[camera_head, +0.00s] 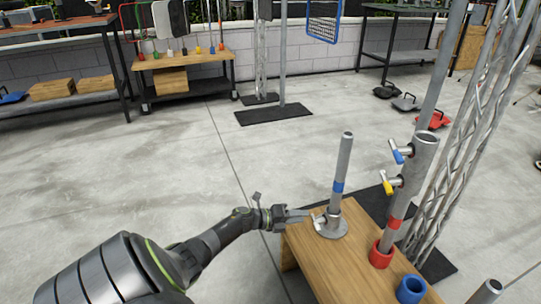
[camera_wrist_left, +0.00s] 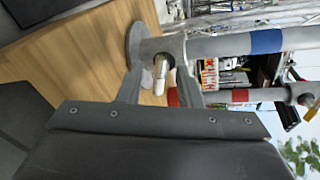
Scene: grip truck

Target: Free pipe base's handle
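The pipe base (camera_head: 331,229) is a grey round flange with a short collar on the wooden table. A grey pipe (camera_head: 345,155) with a blue band stands upright in it. The base's handle (camera_head: 319,222) sticks out of the collar toward my left gripper (camera_head: 303,215). In the left wrist view, the handle (camera_wrist_left: 160,78) is a short metal rod with a pale end. It lies between the two spread fingers of my left gripper (camera_wrist_left: 160,80), with gaps visible on both sides. The fingertips are close to the collar (camera_wrist_left: 160,47). My right gripper is out of view.
The wooden table (camera_head: 323,265) also carries a red-based pipe (camera_head: 380,253) and a blue ring (camera_head: 411,289). A thick pipe with blue and yellow handles (camera_head: 420,155) and a metal truss (camera_head: 462,130) rise at the right. The floor to the left is clear.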

